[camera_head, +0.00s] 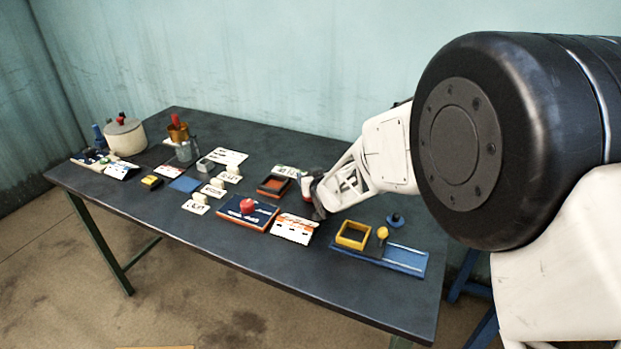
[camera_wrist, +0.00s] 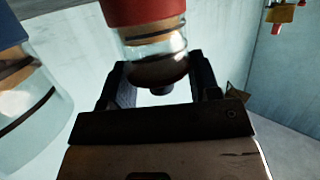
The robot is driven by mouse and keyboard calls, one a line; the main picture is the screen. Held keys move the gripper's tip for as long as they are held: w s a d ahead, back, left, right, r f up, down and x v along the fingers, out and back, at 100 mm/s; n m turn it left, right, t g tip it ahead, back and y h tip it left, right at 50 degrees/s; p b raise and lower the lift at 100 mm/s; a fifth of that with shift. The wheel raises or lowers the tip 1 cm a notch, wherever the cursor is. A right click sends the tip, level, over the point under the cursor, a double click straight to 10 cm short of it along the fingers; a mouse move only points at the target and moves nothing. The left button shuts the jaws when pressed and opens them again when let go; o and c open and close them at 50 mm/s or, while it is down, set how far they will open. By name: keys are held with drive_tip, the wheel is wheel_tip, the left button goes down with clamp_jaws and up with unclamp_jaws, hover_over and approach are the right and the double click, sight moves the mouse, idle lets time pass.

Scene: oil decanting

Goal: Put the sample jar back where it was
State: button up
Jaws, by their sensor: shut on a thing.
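My gripper (camera_head: 318,205) reaches over the back right-middle of the table, and its fingers are small and partly hidden in the head view. In the wrist view my gripper (camera_wrist: 160,85) has a glass jar with a red lid (camera_wrist: 153,50) between its two fingers, with dark contents in the glass. I take this to be the sample jar. Its lower end is partly hidden by the fingers. A second glass jar with a blue lid (camera_wrist: 25,95) shows at the left edge of the wrist view, cut off and outside the fingers. Where the sample jar stood before cannot be told.
The dark table (camera_head: 150,205) holds an orange-edged tray (camera_head: 272,186), a blue board (camera_head: 235,219) with a red piece, a yellow square frame (camera_head: 352,234), and a blue tray (camera_head: 405,258). A pot (camera_head: 125,138) stands far left. The front table strip is clear.

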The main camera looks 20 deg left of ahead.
sight(311, 200)
drive_tip(key=shift+s+d+f, duration=0.1)
drive_tip(key=shift+s+f, duration=0.1)
drive_tip(key=shift+f, duration=0.55)
drive_tip(key=shift+s+d+f, duration=0.1)
drive_tip(key=shift+s+f, duration=0.1)
drive_tip(key=shift+f, duration=0.5)
drive_tip(key=o, duration=1.2)
drive_tip(key=shift+s+d+r, duration=0.1)
drive_tip(key=shift+s+d, duration=0.05)
drive_tip(key=shift+s, duration=0.05)
drive_tip(key=shift+r+v, duration=0.25)
drive_tip(key=shift+v, duration=1)
drive_tip(key=shift+r+v, duration=0.3)
drive_tip(key=shift+v, duration=0.95)
drive_tip(key=shift+s+d+r, duration=0.2)
drive_tip(key=shift+d+r, duration=0.15)
drive_tip(key=shift+r, duration=0.2)
drive_tip(key=shift+s+d+r, duration=0.2)
drive_tip(key=shift+d+r, duration=0.1)
drive_tip(key=shift+r, duration=0.3)
